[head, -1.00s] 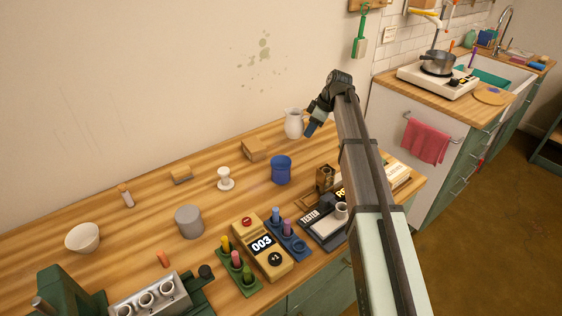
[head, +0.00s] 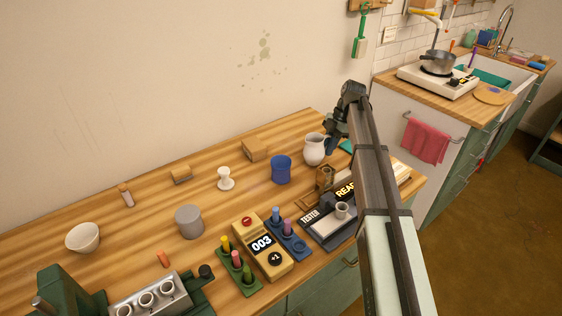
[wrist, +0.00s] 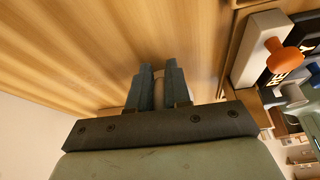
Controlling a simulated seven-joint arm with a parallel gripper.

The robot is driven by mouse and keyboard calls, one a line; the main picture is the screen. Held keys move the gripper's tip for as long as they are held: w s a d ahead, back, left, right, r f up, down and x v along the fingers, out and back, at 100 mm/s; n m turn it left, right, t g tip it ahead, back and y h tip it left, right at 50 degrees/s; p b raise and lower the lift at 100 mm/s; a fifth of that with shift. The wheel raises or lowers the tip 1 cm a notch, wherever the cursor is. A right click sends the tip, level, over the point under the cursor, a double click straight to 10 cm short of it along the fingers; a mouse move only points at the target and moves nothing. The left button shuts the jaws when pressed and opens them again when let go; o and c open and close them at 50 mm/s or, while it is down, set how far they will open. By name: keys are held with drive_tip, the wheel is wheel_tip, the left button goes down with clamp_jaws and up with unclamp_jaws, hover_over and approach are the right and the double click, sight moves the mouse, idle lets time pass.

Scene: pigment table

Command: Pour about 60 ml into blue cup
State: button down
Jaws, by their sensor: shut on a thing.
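The blue cup (head: 281,170) stands upright on the wooden table, near the middle of the head view. A white pitcher (head: 314,151) is just right of and behind it, apart from it and roughly upright. My gripper (head: 332,143) is at the pitcher's right side and shut on it. In the wrist view, the fingers (wrist: 157,78) are close together with a pale strip between them; most of the pitcher is hidden there. I cannot tell how far the pitcher is above the table. The insides of the cup and pitcher cannot be made out.
A wooden block (head: 254,149) and a white stand (head: 225,178) are left of the cup. A brown holder (head: 325,177) and the tester (head: 322,224) stand right and in front. A grey cylinder (head: 189,221) and a counter reading 003 (head: 262,245) are nearer.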

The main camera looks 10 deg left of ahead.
sight(318, 139)
drive_tip(key=shift+s+r, duration=0.1)
drive_tip(key=shift+s, duration=0.05)
idle(0.3)
drive_tip(key=shift+s+a+r+t+h, duration=0.4)
drive_tip(key=shift+r+t+h, duration=0.2)
drive_tip(key=shift+h, duration=0.15)
drive_tip(key=shift+s+a+r+t+h, duration=0.3)
drive_tip(key=shift+a+r+t+h, duration=0.1)
drive_tip(key=shift+r+t+h, duration=0.3)
drive_tip(key=shift+s+a+r+t+h, duration=0.4)
drive_tip(key=shift+a+t+h, duration=0.15)
drive_tip(key=shift+h, duration=0.3)
drive_tip(key=shift+s+a+r+t+h, duration=0.55)
drive_tip(key=shift+a+r+h, duration=0.1)
drive_tip(key=shift+r, duration=0.15)
drive_tip(key=shift+s+a+r+t+h, duration=0.15)
drive_tip(key=shift+a+r+t+h, duration=0.1)
drive_tip(key=shift+r+t+h, duration=0.35)
drive_tip(key=shift+s+a+r+t+h, duration=0.2)
drive_tip(key=shift+r+t+h, duration=0.2)
drive_tip(key=shift+r+h, duration=0.35)
drive_tip(key=shift+r, duration=0.25)
drive_tip(key=shift+s+a+r+t+h+p, duration=0.1)
drive_tip(key=shift+a+r+t+h+p, duration=0.1)
drive_tip(key=shift+r+t+h+p, duration=0.15)
drive_tip(key=shift+s+a+r+t+h, duration=0.2)
drive_tip(key=shift+r+t+h, duration=0.15)
drive_tip(key=shift+r+h, duration=0.15)
